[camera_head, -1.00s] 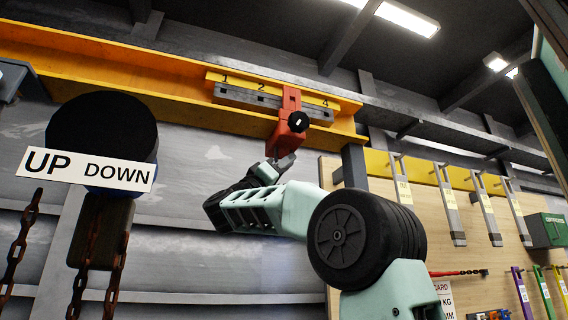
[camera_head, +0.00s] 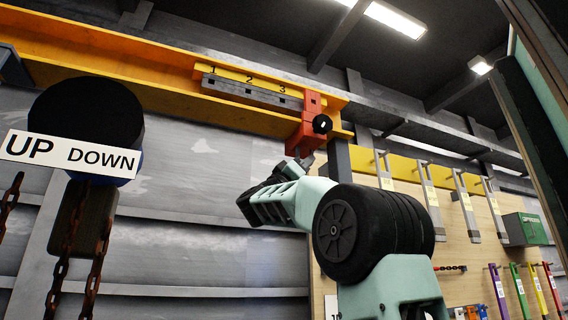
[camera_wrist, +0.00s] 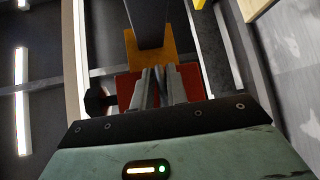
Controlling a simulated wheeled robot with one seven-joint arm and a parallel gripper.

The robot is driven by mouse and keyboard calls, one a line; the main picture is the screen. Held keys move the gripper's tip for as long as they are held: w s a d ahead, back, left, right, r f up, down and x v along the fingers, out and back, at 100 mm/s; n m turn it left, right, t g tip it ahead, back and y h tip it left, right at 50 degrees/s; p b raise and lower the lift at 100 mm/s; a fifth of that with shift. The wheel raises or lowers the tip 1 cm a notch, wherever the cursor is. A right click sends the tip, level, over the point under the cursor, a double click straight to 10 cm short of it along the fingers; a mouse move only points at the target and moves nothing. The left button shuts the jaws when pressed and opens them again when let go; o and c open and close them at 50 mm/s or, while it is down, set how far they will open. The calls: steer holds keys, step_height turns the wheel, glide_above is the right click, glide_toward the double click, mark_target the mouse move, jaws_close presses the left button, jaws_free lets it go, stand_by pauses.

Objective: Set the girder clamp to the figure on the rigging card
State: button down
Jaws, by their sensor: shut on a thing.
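The red girder clamp (camera_head: 306,132) hangs on the yellow girder (camera_head: 130,62), with a black knob (camera_head: 322,124) on its side. It sits at the right end of the grey scale bar (camera_head: 245,89). Figures 1, 2 and 3 show; the clamp covers the place of the 4. My gripper (camera_head: 304,160) is below the clamp, shut on its lower part. In the wrist view the fingers (camera_wrist: 160,88) close against the red clamp body (camera_wrist: 126,88). Only a sliver of a white card (camera_head: 331,306) shows beside my arm; its text is not readable.
A chain hoist (camera_head: 85,122) with an UP DOWN label (camera_head: 68,154) hangs at the left. A wooden board (camera_head: 455,240) with hanging grey tools stands at the right, near a green box (camera_head: 524,229) and several coloured strips. A grey post (camera_head: 340,160) stands right of the clamp.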

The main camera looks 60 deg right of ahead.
steer(key=shift+s+d, duration=0.3)
steer(key=shift+d, duration=0.45)
steer(key=shift+t, duration=0.3)
steer(key=c, duration=1.5)
jaws_free()
steer(key=shift+a+f, duration=0.1)
steer(key=shift+f, duration=0.05)
steer(key=b+v, duration=0.6)
steer(key=v, duration=1.1)
steer(key=shift+w+f, duration=0.1)
steer(key=shift+w, duration=0.05)
